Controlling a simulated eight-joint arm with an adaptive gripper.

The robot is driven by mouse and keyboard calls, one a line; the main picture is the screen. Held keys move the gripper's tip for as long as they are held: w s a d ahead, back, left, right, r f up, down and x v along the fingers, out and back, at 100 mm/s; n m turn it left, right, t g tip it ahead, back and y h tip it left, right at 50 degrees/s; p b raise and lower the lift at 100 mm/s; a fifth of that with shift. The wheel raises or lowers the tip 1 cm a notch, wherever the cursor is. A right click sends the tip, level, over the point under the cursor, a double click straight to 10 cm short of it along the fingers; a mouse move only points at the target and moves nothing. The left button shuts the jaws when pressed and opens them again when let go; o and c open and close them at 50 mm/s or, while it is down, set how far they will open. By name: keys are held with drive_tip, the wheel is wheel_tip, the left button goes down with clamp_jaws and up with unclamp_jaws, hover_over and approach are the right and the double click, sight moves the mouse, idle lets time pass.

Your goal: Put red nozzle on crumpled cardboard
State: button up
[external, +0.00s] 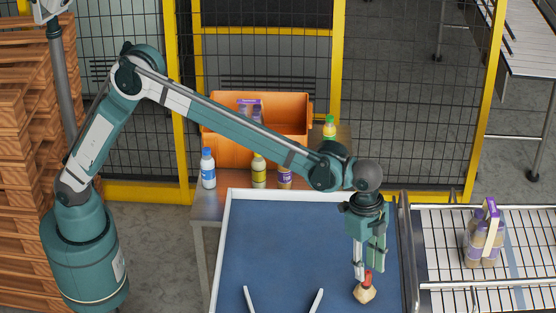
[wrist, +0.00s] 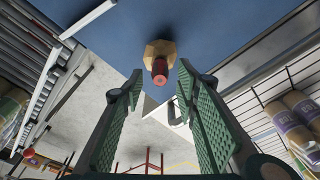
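The crumpled cardboard (external: 364,294) is a small tan lump on the blue surface at the lower right in the external view. It also shows at the top of the wrist view (wrist: 160,48). The red nozzle (wrist: 159,71) appears to stand on the cardboard, its end facing the wrist camera. In the external view the nozzle (external: 368,277) is a small red piece right above the cardboard. My gripper (wrist: 159,82) points down over them with its green pads spread apart. The nozzle lies between or just beyond the fingertips, with visible gaps on both sides.
The blue table (external: 270,250) has a pale rim and two white bars at its front. Behind it stand an orange crate (external: 225,150) and several bottles, one with a blue cap (external: 208,170). A wire conveyor at right carries a bottle pack (external: 484,240). The table's middle is clear.

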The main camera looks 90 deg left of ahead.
wheel_tip(320, 180, up, 9)
drive_tip(key=s+a, duration=0.1)
drive_tip(key=shift+f, duration=0.15)
idle(0.9)
drive_tip(key=s+a+r+n+t, duration=0.2)
drive_tip(key=s+a+r, duration=0.2)
drive_tip(key=s+a, duration=0.75)
drive_tip(key=s+a+r+n+t, duration=0.1)
drive_tip(key=s+a+r+n, duration=0.2)
drive_tip(key=s+a, duration=0.8)
drive_tip(key=s+a+f+n+t, duration=0.1)
drive_tip(key=s+f, duration=0.3)
drive_tip(key=s, duration=0.6)
drive_tip(key=s+a+f+n+t, duration=0.1)
drive_tip(key=s+a+f, duration=0.2)
drive_tip(key=s, duration=0.7)
drive_tip(key=s+a+f+n+t+y, duration=0.1)
drive_tip(key=s+a+f+n, duration=0.1)
drive_tip(key=s+f, duration=0.3)
drive_tip(key=s+a, duration=0.1)
drive_tip(key=s, duration=0.3)
drive_tip(key=shift+s+f, duration=0.3)
drive_tip(key=shift+s, duration=0.1)
